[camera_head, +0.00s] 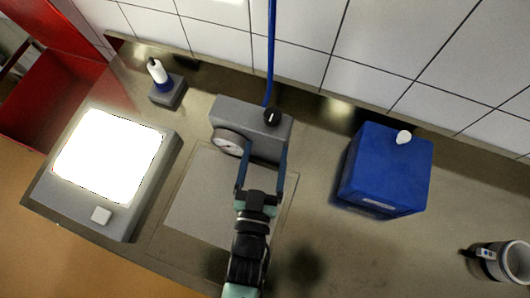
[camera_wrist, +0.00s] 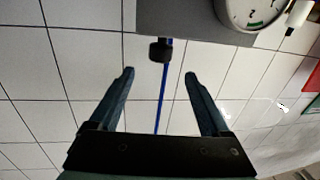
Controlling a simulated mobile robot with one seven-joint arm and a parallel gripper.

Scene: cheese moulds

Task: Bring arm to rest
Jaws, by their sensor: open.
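My gripper (camera_head: 264,158) is over the middle of the counter, in front of the grey box (camera_head: 232,108) with a round gauge (camera_head: 228,142) and a black knob (camera_head: 272,116). The jaws are apart, with nothing between them. In the wrist view my gripper (camera_wrist: 159,75) shows two open blue fingers. The black knob (camera_wrist: 160,51) and the blue hose (camera_wrist: 161,100) appear in line with the gap, beyond the fingertips. The gauge (camera_wrist: 252,8) is at the top right there. My arm hides part of the grey plate (camera_head: 190,205).
A light box (camera_head: 165,185) with a bright white top stands at the left. A small grey block (camera_head: 172,98) holds a white and blue bottle (camera_head: 158,72). A blue box (camera_head: 385,170) stands right of my gripper, and a mug (camera_head: 512,262) is at the far right. A tiled wall (camera_head: 290,30) runs behind.

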